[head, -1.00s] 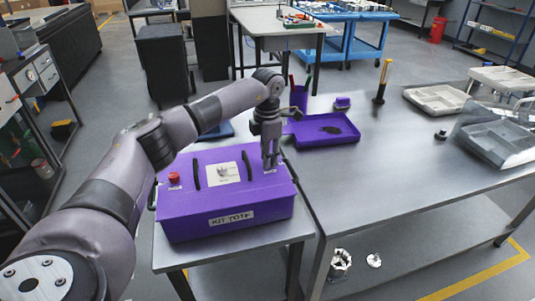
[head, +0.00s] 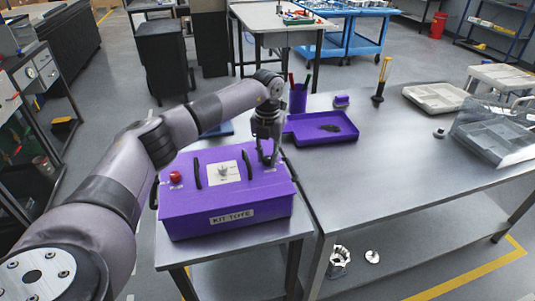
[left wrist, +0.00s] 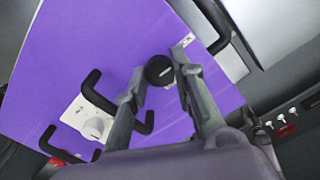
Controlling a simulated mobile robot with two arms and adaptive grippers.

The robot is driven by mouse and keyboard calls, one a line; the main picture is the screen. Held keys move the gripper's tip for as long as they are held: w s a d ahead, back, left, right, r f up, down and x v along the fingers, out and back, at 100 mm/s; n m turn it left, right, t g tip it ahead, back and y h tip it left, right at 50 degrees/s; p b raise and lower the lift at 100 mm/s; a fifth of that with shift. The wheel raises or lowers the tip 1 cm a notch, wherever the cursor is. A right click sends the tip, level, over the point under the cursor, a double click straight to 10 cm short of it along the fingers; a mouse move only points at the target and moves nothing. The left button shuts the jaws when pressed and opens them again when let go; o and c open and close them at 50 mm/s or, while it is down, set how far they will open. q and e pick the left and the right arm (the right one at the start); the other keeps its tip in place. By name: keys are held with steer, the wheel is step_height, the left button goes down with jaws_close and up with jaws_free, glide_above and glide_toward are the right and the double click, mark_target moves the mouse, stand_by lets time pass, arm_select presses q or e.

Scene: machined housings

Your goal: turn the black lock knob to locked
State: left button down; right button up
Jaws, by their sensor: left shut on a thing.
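The purple kit tote (head: 180,211) sits on the metal table, its lid facing up. In the left wrist view the round black knob (left wrist: 159,71) sits on the purple lid, between my fingertips. My left gripper (head: 267,160) reaches down onto the right part of the lid. It also shows in the left wrist view (left wrist: 160,77), shut on the black knob. The knob's lock marking cannot be read. My right gripper is not in view.
Left of the gripper, the lid carries black handles, a white plate with a pale knob (head: 223,170) and a red button (head: 175,176). A purple tray (head: 315,139) and a purple cup (head: 298,98) stand behind the tote.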

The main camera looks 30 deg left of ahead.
mark_target(268, 158)
arm_select(q)
steer(key=shift+n, duration=0.6)
steer(key=c, duration=1.3)
jaws_free()
steer(key=shift+c, duration=0.2)
steer(key=shift+r, duration=0.15)
step_height(268, 158, up, 12)
